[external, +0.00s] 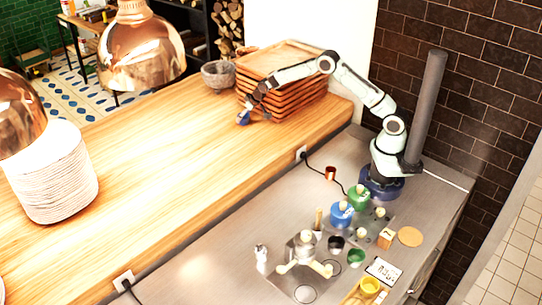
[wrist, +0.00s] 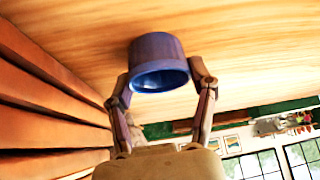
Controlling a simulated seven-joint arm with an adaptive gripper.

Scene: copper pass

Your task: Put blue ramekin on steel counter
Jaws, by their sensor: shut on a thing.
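The blue ramekin (external: 243,118) is at the far end of the wooden pass, beside the stack of trays. In the wrist view the ramekin (wrist: 157,55) shows its dark blue side and open mouth. My gripper (external: 249,107) is shut on it, with one finger on each side in the wrist view (wrist: 162,82). I cannot tell whether the ramekin touches the wood. The steel counter (external: 215,268) lies in front of the pass and lower, with my arm's base at its right end.
Stacked wooden trays (external: 300,97) stand close to my gripper, under my arm. A grey stone bowl (external: 218,75) is behind. White plates (external: 50,175) and copper lamps (external: 140,45) are at the left. Bottles, small cups and a burner crowd the counter's right half; its left part is clear.

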